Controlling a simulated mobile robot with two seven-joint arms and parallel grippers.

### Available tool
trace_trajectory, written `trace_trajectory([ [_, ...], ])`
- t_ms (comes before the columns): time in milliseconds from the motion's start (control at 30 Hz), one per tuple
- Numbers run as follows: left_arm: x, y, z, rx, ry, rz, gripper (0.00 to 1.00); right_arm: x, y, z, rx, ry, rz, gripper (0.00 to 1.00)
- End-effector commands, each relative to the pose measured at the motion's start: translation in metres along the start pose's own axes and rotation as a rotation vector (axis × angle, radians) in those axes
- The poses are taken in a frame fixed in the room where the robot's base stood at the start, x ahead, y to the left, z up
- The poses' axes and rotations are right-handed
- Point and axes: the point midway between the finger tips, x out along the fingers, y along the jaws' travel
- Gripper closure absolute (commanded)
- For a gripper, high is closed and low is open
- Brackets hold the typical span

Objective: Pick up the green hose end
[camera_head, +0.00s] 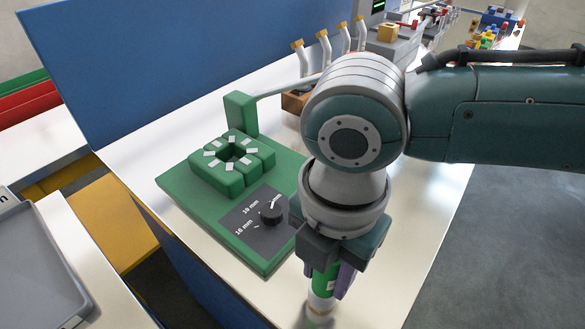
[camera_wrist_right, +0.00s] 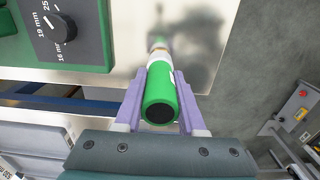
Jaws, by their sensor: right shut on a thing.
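The green hose end (camera_head: 323,279) is a green cylinder with a white section at its lower end. In the head view it points down below my right gripper (camera_head: 335,279), near the table's front edge. In the right wrist view the green hose end (camera_wrist_right: 160,100) lies between the two purple fingers of my right gripper (camera_wrist_right: 158,102), which is shut on it. Its dark round end faces the camera. Whether its lower tip touches the table is hard to tell. My left gripper is not in view.
A green crimping device (camera_head: 190,212) with a black dial (camera_head: 271,211) stands left of my right gripper. A blue panel (camera_head: 160,70) runs behind it. A grey tray (camera_head: 35,270) is at the far left. Several tan-topped hooked posts stand at the back.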

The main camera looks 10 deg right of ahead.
Motion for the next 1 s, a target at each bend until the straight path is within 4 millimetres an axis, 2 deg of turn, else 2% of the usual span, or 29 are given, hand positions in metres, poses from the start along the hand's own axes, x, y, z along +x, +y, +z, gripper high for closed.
trace_trajectory([
  [33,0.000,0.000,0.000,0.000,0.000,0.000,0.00,0.000,0.000,0.000,0.000,0.000,-0.001,0.87],
  [167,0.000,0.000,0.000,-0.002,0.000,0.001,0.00,0.000,0.000,0.000,0.000,0.000,-0.001,1.00],
  [800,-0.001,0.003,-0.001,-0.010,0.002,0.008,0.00,-0.002,0.000,0.000,0.000,0.000,0.001,1.00],
  [1000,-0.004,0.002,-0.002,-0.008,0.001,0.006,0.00,-0.018,0.001,0.000,0.000,0.001,0.003,1.00],
])
